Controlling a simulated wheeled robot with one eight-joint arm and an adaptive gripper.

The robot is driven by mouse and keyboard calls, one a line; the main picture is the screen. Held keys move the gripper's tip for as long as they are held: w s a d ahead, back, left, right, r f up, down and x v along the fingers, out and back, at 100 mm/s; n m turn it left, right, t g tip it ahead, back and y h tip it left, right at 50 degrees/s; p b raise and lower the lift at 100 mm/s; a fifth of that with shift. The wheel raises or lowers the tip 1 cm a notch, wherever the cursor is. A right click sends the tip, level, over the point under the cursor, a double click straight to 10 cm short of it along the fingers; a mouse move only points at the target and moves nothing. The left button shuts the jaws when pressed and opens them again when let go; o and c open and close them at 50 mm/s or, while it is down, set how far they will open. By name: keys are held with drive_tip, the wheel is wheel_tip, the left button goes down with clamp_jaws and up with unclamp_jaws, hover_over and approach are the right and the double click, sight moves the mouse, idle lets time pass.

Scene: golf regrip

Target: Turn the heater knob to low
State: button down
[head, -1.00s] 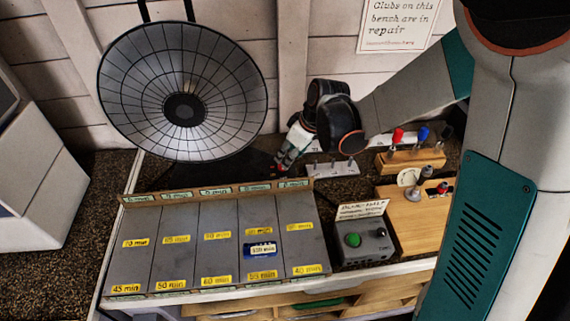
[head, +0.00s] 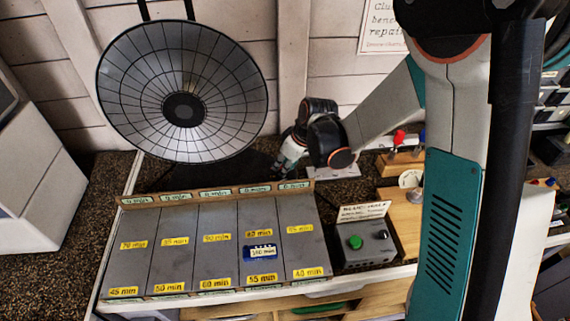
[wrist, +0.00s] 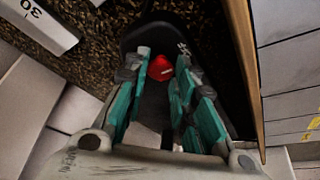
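The heater is the round dish (head: 165,75) with a ribbed metal face at the back left in the head view. Its dark base (head: 215,178) lies on the bench below. In the wrist view a red knob (wrist: 161,70) sits on the black heater base (wrist: 195,38). My gripper (wrist: 163,58) has its two teal fingers on either side of the knob, spread apart. I cannot tell whether either finger touches it. In the head view my gripper (head: 281,166) points down at the base's right end, and the knob is hidden. The knob's setting marks are not readable.
A slotted tray of minute labels (head: 217,246) with a raised wooden rim stands in front of the base. A grey box with a green button (head: 355,242) is right of it. A white numbered block (wrist: 38,22) is near my gripper.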

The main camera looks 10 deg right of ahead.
idle(0.3)
drive_tip(key=m, duration=0.2)
drive_tip(key=m+h+b, duration=0.1)
drive_tip(key=m+t+b, duration=0.1)
drive_tip(key=m, duration=0.1)
drive_tip(key=shift+s+a+f+m+h, duration=0.1)
drive_tip(key=shift+s+a+m+h, duration=0.05)
drive_tip(key=shift+a+m+h, duration=0.2)
drive_tip(key=m+h, duration=0.1)
drive_tip(key=m, duration=0.1)
drive_tip(key=m+h+b, duration=0.1)
drive_tip(key=m, duration=0.2)
drive_tip(key=shift+a+m+h, duration=0.1)
drive_tip(key=shift+m+h, duration=0.15)
drive_tip(key=shift+m, duration=0.4)
drive_tip(key=c, duration=1.3)
unclamp_jaws()
drive_tip(key=shift+c, duration=0.2)
drive_tip(key=shift+r, duration=0.2)
